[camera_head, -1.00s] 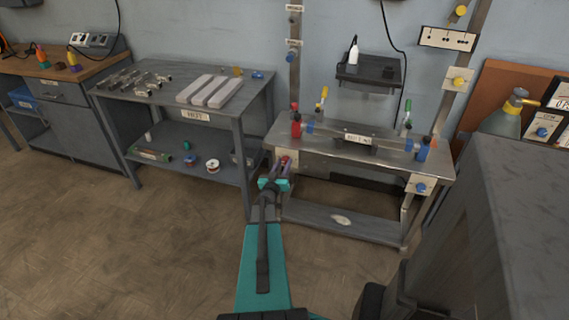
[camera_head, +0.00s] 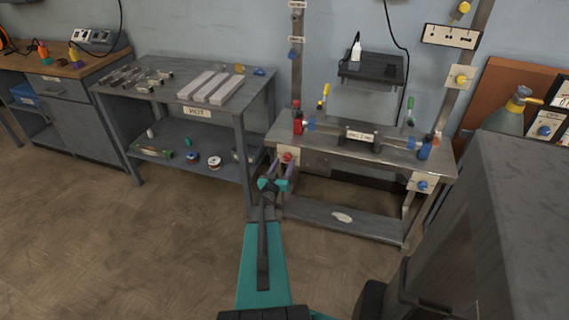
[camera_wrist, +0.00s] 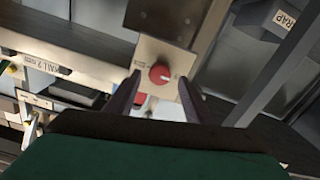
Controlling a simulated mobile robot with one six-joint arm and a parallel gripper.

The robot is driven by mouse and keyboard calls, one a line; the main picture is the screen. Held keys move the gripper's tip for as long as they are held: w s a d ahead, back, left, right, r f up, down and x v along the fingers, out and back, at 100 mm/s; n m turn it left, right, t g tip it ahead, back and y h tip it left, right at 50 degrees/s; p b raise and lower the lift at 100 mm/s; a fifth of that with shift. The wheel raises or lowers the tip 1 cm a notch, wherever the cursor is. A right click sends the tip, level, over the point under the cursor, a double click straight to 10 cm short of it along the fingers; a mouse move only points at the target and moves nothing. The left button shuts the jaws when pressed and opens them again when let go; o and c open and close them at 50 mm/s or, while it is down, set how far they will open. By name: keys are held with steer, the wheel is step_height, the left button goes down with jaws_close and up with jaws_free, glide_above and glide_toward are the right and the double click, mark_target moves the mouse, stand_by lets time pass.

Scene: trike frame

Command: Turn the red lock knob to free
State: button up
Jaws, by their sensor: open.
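The red lock knob (camera_wrist: 160,74) is round, with a pale mark on its right side in the wrist view. It sits on a cream plate (camera_wrist: 150,54) fixed to the front left of the metal bench. In the head view the knob (camera_head: 287,157) shows just beyond my gripper (camera_head: 281,167). My gripper is open and faces the plate. In the wrist view its two dark fingers (camera_wrist: 161,95) stand apart, one on each side of the knob. A gap seems to remain between fingertips and plate. I cannot tell whether they touch the knob.
The metal bench (camera_head: 315,145) carries red, blue, yellow and green clamps. A blue knob (camera_head: 422,186) sits on another plate at its right. A grey rack (camera_head: 203,115) with bars stands to the left. A large grey block (camera_head: 505,210) fills the right. The left floor is clear.

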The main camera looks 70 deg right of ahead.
steer(key=a, duration=1.2)
steer(key=shift+s+b, duration=0.3)
steer(key=shift+b, duration=0.1)
